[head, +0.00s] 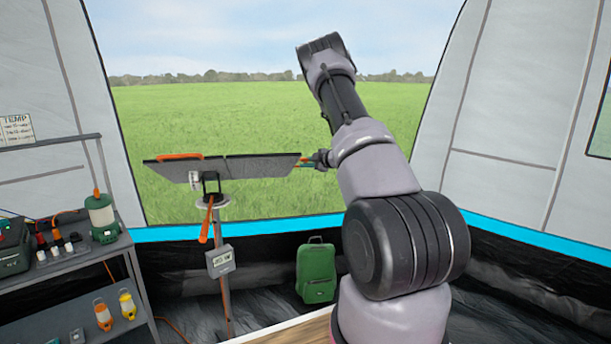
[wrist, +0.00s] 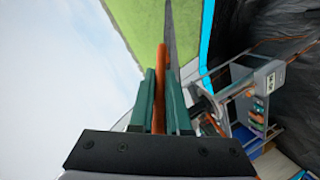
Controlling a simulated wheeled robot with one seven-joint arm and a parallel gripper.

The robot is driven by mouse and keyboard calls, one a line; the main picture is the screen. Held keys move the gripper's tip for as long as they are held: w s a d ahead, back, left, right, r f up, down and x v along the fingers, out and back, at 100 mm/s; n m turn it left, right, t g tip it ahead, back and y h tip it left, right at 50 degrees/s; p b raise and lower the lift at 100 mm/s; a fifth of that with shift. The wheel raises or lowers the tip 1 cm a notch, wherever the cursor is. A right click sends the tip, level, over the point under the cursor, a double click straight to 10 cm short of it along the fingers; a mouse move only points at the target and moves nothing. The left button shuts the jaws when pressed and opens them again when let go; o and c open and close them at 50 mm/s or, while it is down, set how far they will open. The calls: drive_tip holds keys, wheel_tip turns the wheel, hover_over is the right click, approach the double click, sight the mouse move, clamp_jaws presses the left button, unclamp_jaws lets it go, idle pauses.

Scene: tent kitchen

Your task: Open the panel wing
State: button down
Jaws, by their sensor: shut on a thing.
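The panel, a thin dark grey board, sits on a stand in the head view. Its right section, the panel wing (head: 250,165), spreads out nearly flat to the right, and a seam divides it from the left section (head: 165,172). An orange grip lies on the left section's top edge. My gripper (head: 310,161) is at the right end of the wing. In the wrist view, my gripper's teal fingers (wrist: 161,88) are shut on an orange handle (wrist: 161,62). The arm partly hides the contact in the head view.
The stand's pole (head: 224,285) carries an orange lever (head: 206,222) and a small grey box (head: 220,261). A green case (head: 316,271) stands on the floor to the right. A shelf (head: 75,268) with lanterns and sockets is at the left. Open grass shows behind the panel.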

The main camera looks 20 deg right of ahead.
drive_tip(key=shift+w+r, duration=0.4)
drive_tip(key=shift+r, duration=0.25)
drive_tip(key=c, duration=0.9)
unclamp_jaws()
drive_tip(key=shift+r, duration=0.1)
drive_tip(key=shift+s+d, duration=0.1)
drive_tip(key=shift+s, duration=0.15)
drive_tip(key=v, duration=1)
drive_tip(key=shift+s, duration=0.2)
